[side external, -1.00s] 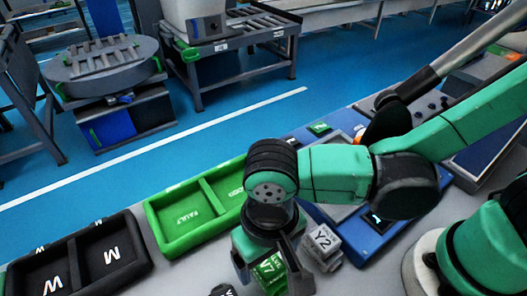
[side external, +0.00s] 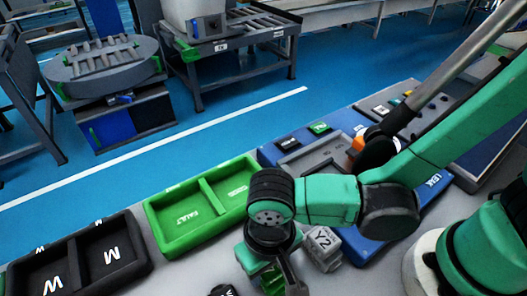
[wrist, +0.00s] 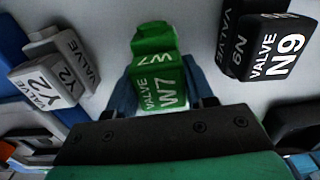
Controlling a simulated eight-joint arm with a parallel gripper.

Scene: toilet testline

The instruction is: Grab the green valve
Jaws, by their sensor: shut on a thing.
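The green valve (wrist: 158,80), marked W7, stands between the fingers of my gripper (wrist: 162,92) in the wrist view. My gripper is shut on it, with a finger along each side. In the side external view my gripper (side external: 270,276) points down at the bottom edge, and the green valve (side external: 271,281) shows only in part between the fingers. The valve's lower part is hidden there, and I cannot tell whether it touches the table.
A white valve Y2 (side external: 323,246) stands close on the right of my gripper. A black valve N9 (wrist: 266,45) shows in the wrist view. A green two-part tray (side external: 180,237), a black tray (side external: 128,268) and a blue test station (side external: 268,156) lie around.

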